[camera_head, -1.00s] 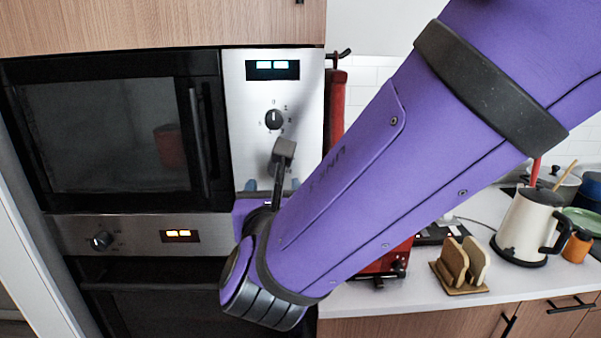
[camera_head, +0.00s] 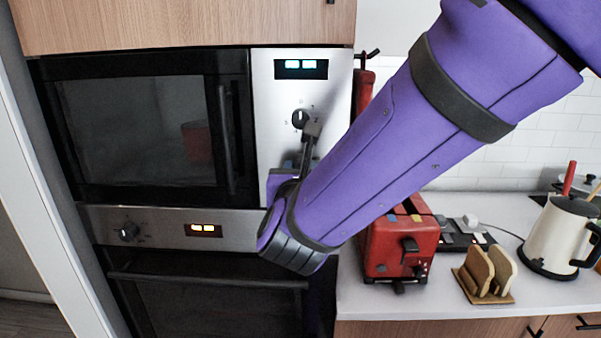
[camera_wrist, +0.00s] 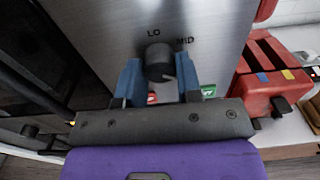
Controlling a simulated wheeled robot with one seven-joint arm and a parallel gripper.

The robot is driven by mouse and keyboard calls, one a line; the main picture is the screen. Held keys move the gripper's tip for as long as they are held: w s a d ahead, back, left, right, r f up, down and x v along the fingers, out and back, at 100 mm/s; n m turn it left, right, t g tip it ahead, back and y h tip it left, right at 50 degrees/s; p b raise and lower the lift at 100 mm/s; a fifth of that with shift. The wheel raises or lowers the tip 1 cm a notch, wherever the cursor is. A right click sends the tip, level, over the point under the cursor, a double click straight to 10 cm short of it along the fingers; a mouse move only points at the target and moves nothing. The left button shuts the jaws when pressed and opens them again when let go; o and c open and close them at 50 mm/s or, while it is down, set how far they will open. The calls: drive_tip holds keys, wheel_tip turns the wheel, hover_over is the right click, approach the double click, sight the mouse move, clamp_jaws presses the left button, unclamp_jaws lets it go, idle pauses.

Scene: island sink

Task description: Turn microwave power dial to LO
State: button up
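The microwave (camera_head: 140,130) is a black-doored unit with a steel control panel on its right side. Its dark round power dial (camera_head: 300,119) sits on that panel below a lit display. In the wrist view the dial (camera_wrist: 159,62) lies between the two blue fingertips, with the labels LO and MID above it. My gripper (camera_wrist: 160,75) is open, one finger on each side of the dial, with apparent small gaps. In the head view my gripper (camera_head: 310,138) is just below the dial and partly hidden by my arm. The dial's pointer setting is not clear.
A lower oven (camera_head: 205,290) with its own dial (camera_head: 128,231) is beneath the microwave. A red toaster (camera_head: 402,243), a toast rack (camera_head: 484,275) and a white kettle (camera_head: 561,235) stand on the counter to the right. A red object hangs beside the panel.

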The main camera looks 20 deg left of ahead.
drive_tip(key=shift+c, duration=0.8)
drive_tip(key=n, duration=2.3)
drive_tip(key=shift+n, duration=0.4)
drive_tip(key=o, duration=0.9)
drive_tip(key=shift+r, duration=0.1)
